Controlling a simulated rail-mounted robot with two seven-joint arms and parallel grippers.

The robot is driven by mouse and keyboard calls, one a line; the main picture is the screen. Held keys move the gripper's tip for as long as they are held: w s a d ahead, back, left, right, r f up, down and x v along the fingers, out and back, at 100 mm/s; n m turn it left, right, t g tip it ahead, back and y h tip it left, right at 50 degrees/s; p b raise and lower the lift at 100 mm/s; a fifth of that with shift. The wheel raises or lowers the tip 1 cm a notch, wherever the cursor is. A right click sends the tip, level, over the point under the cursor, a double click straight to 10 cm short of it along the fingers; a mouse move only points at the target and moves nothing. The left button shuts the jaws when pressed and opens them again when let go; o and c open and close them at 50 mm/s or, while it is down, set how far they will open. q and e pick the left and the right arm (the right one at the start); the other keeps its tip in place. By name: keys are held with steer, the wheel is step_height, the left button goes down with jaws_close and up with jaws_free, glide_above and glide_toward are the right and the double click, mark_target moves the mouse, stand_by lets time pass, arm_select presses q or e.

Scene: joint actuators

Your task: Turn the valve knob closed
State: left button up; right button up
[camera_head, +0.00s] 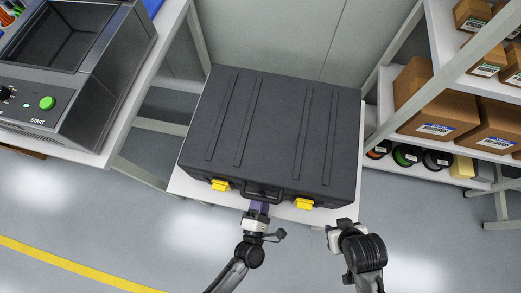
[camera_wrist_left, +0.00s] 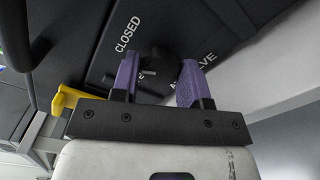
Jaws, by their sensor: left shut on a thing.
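The valve knob (camera_wrist_left: 158,60) is a dark round knob on a dark panel (camera_wrist_left: 215,35) in the left wrist view. White lettering beside it reads "CLOSED", and part of "VALVE" shows on its other side. My left gripper (camera_wrist_left: 158,80) has its purple fingers on both sides of the knob, shut on it. In the head view the left gripper (camera_head: 259,207) is at the front edge of the case, by its handle, and the knob is hidden there. My right gripper (camera_head: 336,232) is off to the right, apart from everything, its fingers too unclear to read.
A large black case (camera_head: 270,135) with yellow latches (camera_head: 221,185) lies on a white table (camera_head: 205,190). A machine with a green START button (camera_head: 47,103) stands at left. Shelves with cardboard boxes (camera_head: 440,115) and spools are at right. The floor in front is clear.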

arm_select(q)
steer(key=m+p, duration=0.2)
steer(key=m, duration=0.2)
steer(key=shift+m, duration=0.4)
steer(key=shift+p, duration=0.3)
steer(key=o, duration=0.9)
steer(key=shift+p+v, duration=0.8)
steer(key=shift+v, duration=6.15)
steer(key=shift+m, duration=0.3)
